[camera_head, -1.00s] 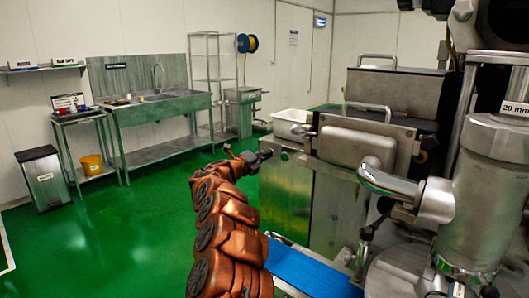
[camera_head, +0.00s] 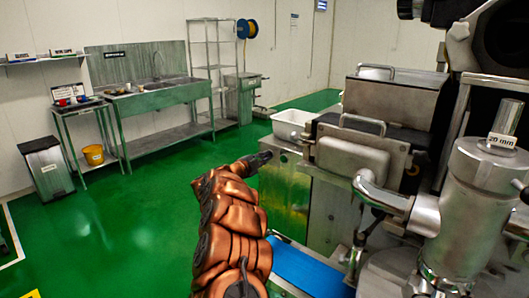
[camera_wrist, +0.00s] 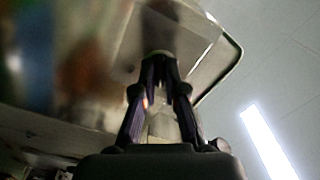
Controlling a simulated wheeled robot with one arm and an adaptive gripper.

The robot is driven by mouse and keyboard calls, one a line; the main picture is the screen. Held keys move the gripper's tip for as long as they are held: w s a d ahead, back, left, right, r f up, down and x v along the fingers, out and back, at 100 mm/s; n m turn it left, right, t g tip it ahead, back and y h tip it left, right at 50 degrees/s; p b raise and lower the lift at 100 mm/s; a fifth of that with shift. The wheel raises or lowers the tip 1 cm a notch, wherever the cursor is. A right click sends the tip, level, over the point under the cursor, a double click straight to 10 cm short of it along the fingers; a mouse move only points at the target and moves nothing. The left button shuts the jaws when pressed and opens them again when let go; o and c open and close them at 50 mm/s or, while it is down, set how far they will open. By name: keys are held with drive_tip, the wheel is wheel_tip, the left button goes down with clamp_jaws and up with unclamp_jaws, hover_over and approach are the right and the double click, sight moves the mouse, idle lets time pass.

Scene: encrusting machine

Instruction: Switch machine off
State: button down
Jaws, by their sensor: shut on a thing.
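The encrusting machine is a large steel machine (camera_head: 322,205) that fills the right half of the head view. A blue conveyor belt (camera_head: 308,272) runs at its front. My gripper (camera_head: 266,156) is at the end of my copper-coloured arm, at the left side of the machine's steel cabinet in the head view. In the wrist view the fingers (camera_wrist: 158,62) come together at their tips on a small part in front of a steel panel with a rounded edge. The held part is mostly hidden by the fingertips and its shape is unclear. No switch is clearly readable.
A white bin (camera_head: 291,124) sits at the machine's far left end, close beyond my gripper. A steel sink bench (camera_head: 150,103), a small side table (camera_head: 80,107) and a waste bin (camera_head: 45,169) stand along the left wall. The green floor between is clear.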

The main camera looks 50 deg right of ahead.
drive_tip(key=shift+r+n+p, duration=0.1)
drive_tip(key=shift+n+p, duration=0.6)
drive_tip(key=shift+n, duration=0.3)
drive_tip(key=c, duration=1.2)
unclamp_jaws()
drive_tip(key=shift+c, duration=0.2)
drive_tip(key=s+a, duration=0.1)
drive_tip(key=a, duration=1.1)
